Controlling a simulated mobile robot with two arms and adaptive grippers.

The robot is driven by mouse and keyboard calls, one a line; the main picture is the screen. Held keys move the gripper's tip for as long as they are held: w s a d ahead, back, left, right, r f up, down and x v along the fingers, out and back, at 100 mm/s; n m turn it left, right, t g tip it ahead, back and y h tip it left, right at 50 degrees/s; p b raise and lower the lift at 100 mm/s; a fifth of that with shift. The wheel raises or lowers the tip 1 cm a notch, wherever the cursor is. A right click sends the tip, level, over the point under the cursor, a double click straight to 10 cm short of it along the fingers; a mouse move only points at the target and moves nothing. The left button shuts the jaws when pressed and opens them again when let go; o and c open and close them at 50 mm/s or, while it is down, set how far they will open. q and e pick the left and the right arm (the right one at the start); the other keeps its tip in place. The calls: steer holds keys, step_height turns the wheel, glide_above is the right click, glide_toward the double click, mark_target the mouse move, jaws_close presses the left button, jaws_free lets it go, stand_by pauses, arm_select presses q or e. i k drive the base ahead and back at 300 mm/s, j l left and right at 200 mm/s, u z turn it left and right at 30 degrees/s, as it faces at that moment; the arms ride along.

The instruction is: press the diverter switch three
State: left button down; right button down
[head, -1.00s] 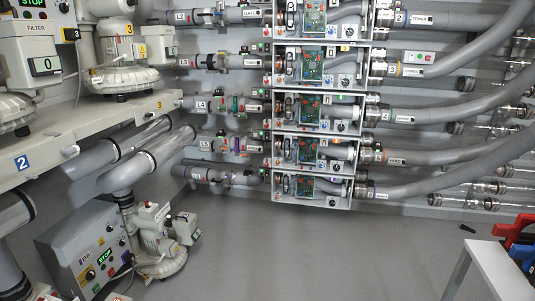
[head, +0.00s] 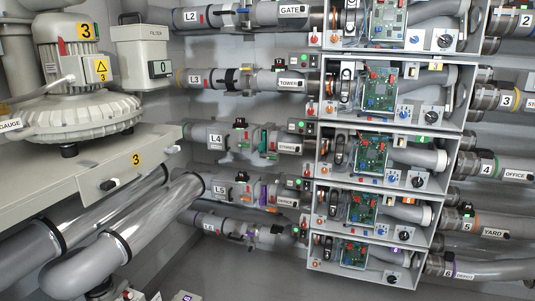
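Several open grey diverter boxes are stacked on the wall. The one in line with pipe L3 (head: 205,80) is the second visible from the top, box three (head: 465,75), with a yellow label at its upper right. Inside it are a green circuit board (head: 378,88), a blue-marked round control (head: 404,113) and a black round knob (head: 431,115). Small buttons or lamps (head: 311,108) sit at its left edge. I cannot tell which of these is the diverter switch, nor its position. Neither of my grippers is in view.
A blower marked 3 (head: 78,85) stands on a pale shelf (head: 60,178) at the left, beside a filter unit (head: 144,60). Pipe 3 (head: 512,100) leaves box three on the right. Little floor shows.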

mark_target(313, 60)
steer(key=i+j, duration=0.1)
steer(key=i, duration=0.55)
steer(key=i+z, duration=0.1)
steer(key=i, duration=0.55)
steer(key=i+j+z, duration=0.1)
steer(key=i, duration=0.5)
steer(key=j, duration=0.1)
